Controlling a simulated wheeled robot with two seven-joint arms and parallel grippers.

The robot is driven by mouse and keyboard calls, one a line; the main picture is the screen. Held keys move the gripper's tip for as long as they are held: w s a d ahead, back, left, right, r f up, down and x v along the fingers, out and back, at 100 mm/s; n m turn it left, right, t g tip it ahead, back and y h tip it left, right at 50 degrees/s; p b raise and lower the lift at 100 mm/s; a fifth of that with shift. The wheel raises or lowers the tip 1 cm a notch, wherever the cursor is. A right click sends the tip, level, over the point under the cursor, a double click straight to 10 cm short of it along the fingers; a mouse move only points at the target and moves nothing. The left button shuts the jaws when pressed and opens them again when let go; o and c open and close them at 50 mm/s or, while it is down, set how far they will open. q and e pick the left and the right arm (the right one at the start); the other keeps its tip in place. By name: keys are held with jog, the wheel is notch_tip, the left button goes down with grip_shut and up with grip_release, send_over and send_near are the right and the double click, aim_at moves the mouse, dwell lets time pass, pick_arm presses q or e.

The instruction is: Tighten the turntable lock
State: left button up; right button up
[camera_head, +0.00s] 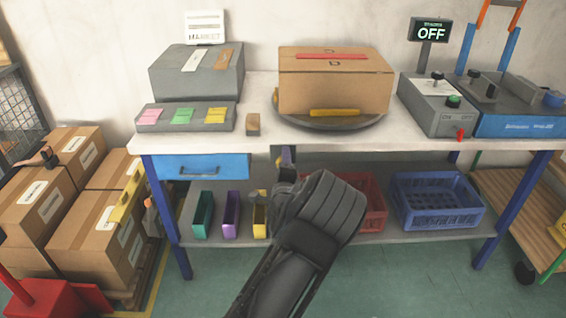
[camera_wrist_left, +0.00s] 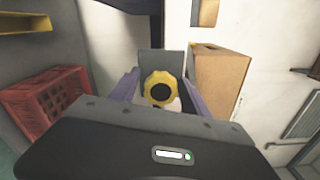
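The turntable (camera_head: 330,123) is a dark round plate on the worktable, with a closed cardboard box (camera_head: 325,80) on it. The box also shows in the left wrist view (camera_wrist_left: 222,80). The lock knob (camera_wrist_left: 160,89) is yellow and lobed with a black centre, in front of a grey plate. My left gripper (camera_wrist_left: 160,82) has one purple finger on each side of the knob, with narrow gaps seeming to show. In the head view my left gripper (camera_head: 286,155) is at the table's front edge, partly hidden by its own arm. My right gripper is not in view.
The worktable (camera_head: 258,130) has a blue drawer (camera_head: 200,167) left of my gripper. A red crate (camera_head: 365,200), a blue crate (camera_head: 437,200) and several coloured bins stand on the lower shelf. A sign reads OFF (camera_head: 431,33).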

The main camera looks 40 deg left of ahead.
pick_arm(q)
jog(key=shift+o, duration=0.4)
jog(key=v, duration=0.7)
jog(key=shift+s+d, duration=0.25)
jog(key=shift+s, duration=0.05)
